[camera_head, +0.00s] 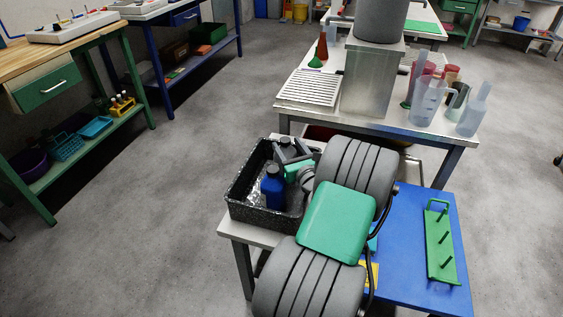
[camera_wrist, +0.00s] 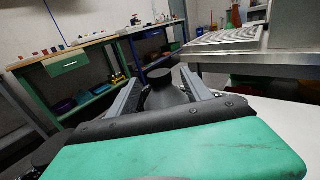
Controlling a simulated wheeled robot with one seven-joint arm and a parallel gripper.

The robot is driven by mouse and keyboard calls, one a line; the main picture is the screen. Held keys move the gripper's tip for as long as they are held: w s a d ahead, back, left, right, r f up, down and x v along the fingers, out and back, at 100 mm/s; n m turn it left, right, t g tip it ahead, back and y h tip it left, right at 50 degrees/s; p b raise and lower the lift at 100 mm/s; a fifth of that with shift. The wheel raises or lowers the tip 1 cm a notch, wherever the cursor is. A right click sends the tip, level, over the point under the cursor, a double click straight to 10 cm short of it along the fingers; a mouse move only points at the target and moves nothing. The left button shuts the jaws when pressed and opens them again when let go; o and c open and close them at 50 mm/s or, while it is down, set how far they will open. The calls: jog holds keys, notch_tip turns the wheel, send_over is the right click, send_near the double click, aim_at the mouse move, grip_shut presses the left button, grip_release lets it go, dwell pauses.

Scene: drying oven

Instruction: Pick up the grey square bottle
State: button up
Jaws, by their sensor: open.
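A dark grey bottle (camera_wrist: 168,97) with a dark cap stands upright between the two fingers of my gripper (camera_wrist: 160,76) in the wrist view. The fingers are apart, one on each side of it, and I cannot tell whether either touches it. Its lower part is hidden by my green gripper body. In the head view my gripper (camera_head: 288,152) reaches into a black speckled tray (camera_head: 238,190). There a dark cap shows beside the fingers, and my arm hides much of the rest.
A blue bottle (camera_head: 272,188) stands in the tray, left of and nearer than my gripper. A green rack with pegs (camera_head: 441,243) lies on the blue surface (camera_head: 404,240) at right. Behind, a table holds a metal box (camera_head: 368,82), a white rack (camera_head: 311,87) and clear jugs (camera_head: 425,100).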

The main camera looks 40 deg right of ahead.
aim_at(283, 138)
jog(key=x, duration=0.5)
jog(key=shift+w+d, duration=0.1)
jog(key=shift+w, duration=0.2)
jog(key=shift+c, duration=0.4)
grip_shut()
dwell(0.6)
